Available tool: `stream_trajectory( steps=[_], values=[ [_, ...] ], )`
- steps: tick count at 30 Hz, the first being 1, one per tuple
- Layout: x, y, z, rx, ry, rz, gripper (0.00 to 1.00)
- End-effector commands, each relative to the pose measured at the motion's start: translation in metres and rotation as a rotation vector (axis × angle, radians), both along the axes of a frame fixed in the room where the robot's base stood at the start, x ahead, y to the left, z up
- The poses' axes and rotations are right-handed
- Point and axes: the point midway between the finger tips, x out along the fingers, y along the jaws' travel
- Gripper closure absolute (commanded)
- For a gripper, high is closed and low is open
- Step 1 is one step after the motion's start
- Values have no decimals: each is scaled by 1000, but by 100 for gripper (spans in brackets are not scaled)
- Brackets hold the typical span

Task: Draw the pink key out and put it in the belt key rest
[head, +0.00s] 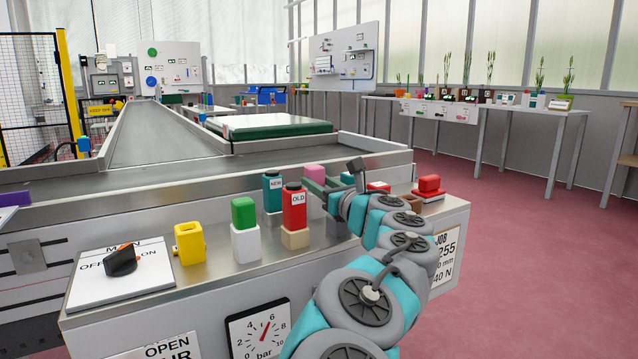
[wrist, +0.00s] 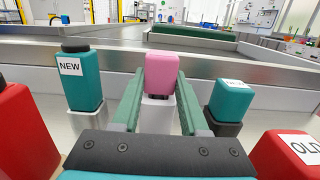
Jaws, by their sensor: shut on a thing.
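The pink key (head: 315,172) stands upright among the blocks on the steel ledge, partly hidden by my gripper in the head view. In the wrist view the pink key (wrist: 162,70) is between the green fingers of my gripper (wrist: 160,86), which is shut on it. A dark part shows under its pink head, just above a pale holder block (wrist: 156,115). I cannot tell whether the key still sits in that holder. My gripper (head: 313,188) reaches in from the right in the head view. I cannot tell which thing is the belt key rest.
A teal NEW block (wrist: 84,80) and another teal block (wrist: 232,98) stand either side of my gripper. A red OLD block (head: 294,208), green block (head: 243,213), yellow block (head: 189,243) and black switch (head: 121,260) stand along the ledge. The conveyor (head: 160,135) lies behind.

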Motion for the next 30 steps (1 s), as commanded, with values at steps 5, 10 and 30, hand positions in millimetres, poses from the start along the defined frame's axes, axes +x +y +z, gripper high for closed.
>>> stream_trajectory(
  steps=[5, 10, 30],
  values=[
    [0, 0, 5, -1, -1, 0, 100],
    [0, 0, 12, -1, -1, 0, 100],
    [0, 0, 36, -1, 0, 1, 100]
  ],
)
